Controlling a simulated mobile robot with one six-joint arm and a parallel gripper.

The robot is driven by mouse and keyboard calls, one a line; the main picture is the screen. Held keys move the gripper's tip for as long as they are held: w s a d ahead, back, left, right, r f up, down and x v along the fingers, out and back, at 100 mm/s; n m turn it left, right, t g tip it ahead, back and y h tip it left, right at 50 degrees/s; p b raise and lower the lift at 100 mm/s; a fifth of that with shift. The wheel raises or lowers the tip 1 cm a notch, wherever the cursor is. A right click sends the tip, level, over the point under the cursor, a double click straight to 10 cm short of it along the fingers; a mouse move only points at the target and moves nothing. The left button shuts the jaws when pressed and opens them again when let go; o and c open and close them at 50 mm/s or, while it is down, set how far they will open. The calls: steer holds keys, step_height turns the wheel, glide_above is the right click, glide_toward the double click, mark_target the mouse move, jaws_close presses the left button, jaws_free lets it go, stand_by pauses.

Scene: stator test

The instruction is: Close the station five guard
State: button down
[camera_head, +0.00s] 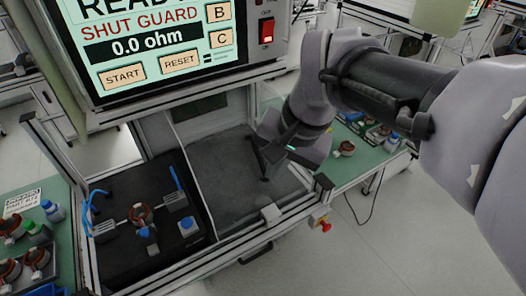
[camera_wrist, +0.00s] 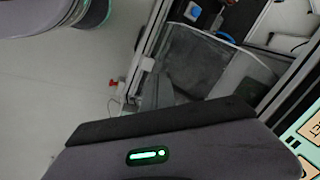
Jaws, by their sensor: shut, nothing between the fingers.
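The station's screen (camera_head: 150,45) reads "SHUT GUARD" and "0.0 ohm", with START and RESET buttons. Below it, the left half of the bay is uncovered: a black fixture bed (camera_head: 165,255) carries a copper-wound stator (camera_head: 140,213) between clamps. A grey, see-through-looking panel (camera_head: 205,165), apparently the guard, stands over the right half; it also shows in the wrist view (camera_wrist: 190,65). My gripper (camera_head: 265,179) is shut and empty, its dark fingers in front of that panel. Whether they touch it I cannot tell. In the wrist view, my gripper's body hides much of the lower picture.
A dark handle (camera_head: 256,253) is on the bay's front below the rail. A red emergency button (camera_head: 325,226) sits at the front right corner. Green benches with stators and bottles stand left (camera_head: 60,195) and right (camera_head: 372,160). The floor at front right is clear.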

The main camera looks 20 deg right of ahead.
steer(key=w+d+f+m+g+y+p, duration=0.1)
steer(key=w+d+f+m+g+p, duration=0.15)
steer(key=w+d, duration=0.45)
steer(key=w+d+f+m+g+y+p, duration=0.1)
steer(key=w+d+f+m+g+p, duration=0.2)
steer(key=w, duration=0.7)
steer(key=shift+m+t, duration=0.25)
steer(key=shift+t, duration=0.2)
steer(key=b+x, duration=0.1)
steer(key=x, duration=0.2)
steer(key=d+b+x, duration=0.1)
steer(key=x, duration=0.3)
steer(key=b+x, duration=0.1)
steer(key=x, duration=0.2)
steer(key=shift+s+d+f, duration=0.1)
steer(key=shift+s+f, duration=0.2)
steer(key=shift+f, duration=0.25)
steer(key=a, duration=0.1)
steer(key=s+a+b, duration=0.1)
steer(key=a, duration=0.1)
steer(key=shift+s+a, duration=0.1)
steer(key=shift+s, duration=0.1)
steer(key=shift+a, duration=0.15)
steer(key=shift+a, duration=0.15)
